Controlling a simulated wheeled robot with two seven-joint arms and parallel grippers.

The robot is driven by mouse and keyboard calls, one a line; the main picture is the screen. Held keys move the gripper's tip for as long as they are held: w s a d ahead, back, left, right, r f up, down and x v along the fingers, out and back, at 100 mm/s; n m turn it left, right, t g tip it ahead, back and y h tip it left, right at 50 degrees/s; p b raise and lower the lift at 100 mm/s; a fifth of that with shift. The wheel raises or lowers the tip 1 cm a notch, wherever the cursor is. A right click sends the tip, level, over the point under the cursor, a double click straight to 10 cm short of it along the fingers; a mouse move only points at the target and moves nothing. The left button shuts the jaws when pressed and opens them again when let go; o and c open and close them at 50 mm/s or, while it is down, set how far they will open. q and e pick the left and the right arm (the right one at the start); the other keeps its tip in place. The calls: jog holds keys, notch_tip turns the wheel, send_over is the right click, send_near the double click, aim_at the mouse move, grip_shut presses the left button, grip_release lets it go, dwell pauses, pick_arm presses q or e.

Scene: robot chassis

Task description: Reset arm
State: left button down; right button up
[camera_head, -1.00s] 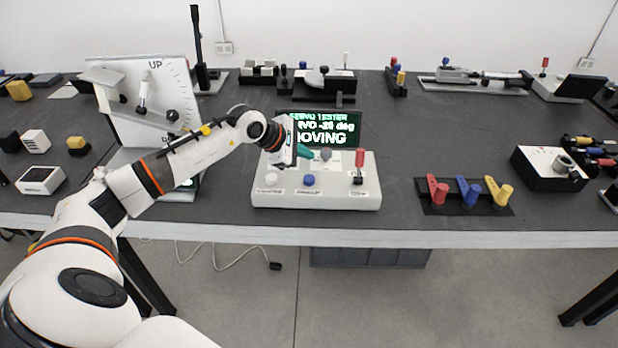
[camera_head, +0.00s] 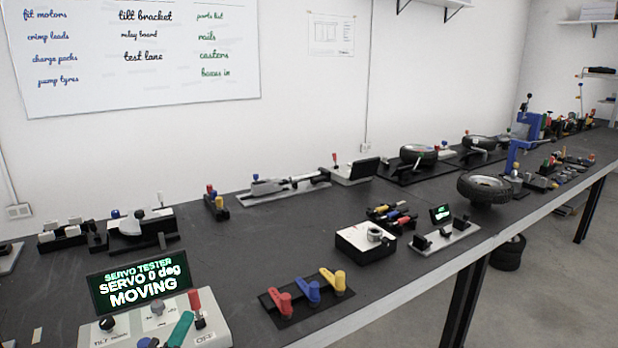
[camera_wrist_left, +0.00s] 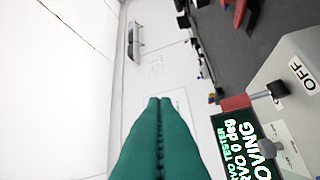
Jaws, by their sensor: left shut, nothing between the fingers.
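My left gripper (camera_head: 181,327) shows at the lower left of the head view as green fingers over the servo tester. In the left wrist view its two green fingers (camera_wrist_left: 160,100) are pressed together with nothing between them. The servo tester's box (camera_head: 215,338) is cut off by the bottom edge. Its screen (camera_head: 138,285) reads "SERVO 0 deg MOVING". A red-topped lever (camera_head: 194,302) stands at its right, above an "OFF" label. The lever (camera_wrist_left: 235,103) also shows in the left wrist view, apart from the fingers. My right gripper is not in view.
Red, blue and yellow handles (camera_head: 308,291) stand on a black plate right of the tester. A black box with a white top (camera_head: 364,243) is beyond. Wheels (camera_head: 484,188) and other devices line the bench. The bench's front edge (camera_head: 400,300) runs diagonally. A whiteboard (camera_head: 140,50) hangs behind.

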pick_arm(q)
jog(key=s+a+f+n+g+y, duration=0.3)
jog(key=s+f+n+g+y, duration=0.5)
jog(key=s+f+n, duration=0.75)
jog(key=s+d+f+n+g+h, duration=0.2)
jog(key=s+d+f+n+g, duration=0.15)
jog(key=s, duration=0.25)
jog(key=s+d+f+n+g+h, duration=0.2)
jog(key=s+n+g+h, duration=0.1)
jog(key=s+g, duration=0.25)
notch_tip(320, 180, down, 24)
jog(key=s, duration=0.2)
jog(key=s+a+f+g, duration=0.2)
jog(key=s+a+f, duration=0.1)
jog(key=s+f, duration=1.3)
jog(key=shift+s+f+m+y+p, duration=0.2)
jog(key=shift+f+m+y+p, duration=0.1)
jog(key=shift+f+m, duration=0.15)
jog(key=shift+a, duration=0.15)
